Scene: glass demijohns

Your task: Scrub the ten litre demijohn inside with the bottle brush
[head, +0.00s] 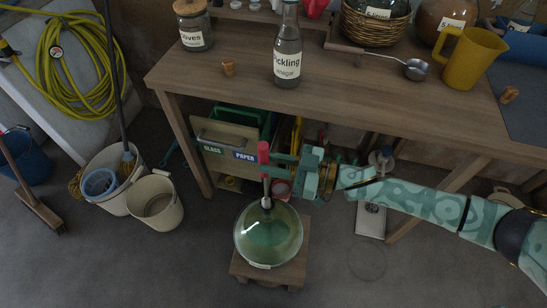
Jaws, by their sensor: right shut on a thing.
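The glass demijohn (268,238), greenish and rounded, stands on a low wooden stool (245,271) on the floor. A bottle brush with a red handle (263,151) is upright above its neck, its thin stem running down to the mouth. My right gripper (270,161), reaching in from the right, is shut on the brush just at the handle. I cannot tell how far the brush goes into the demijohn; its bristles are not clear. My left gripper is not in view.
Buckets (155,203) stand left. The front floor is mostly clear.

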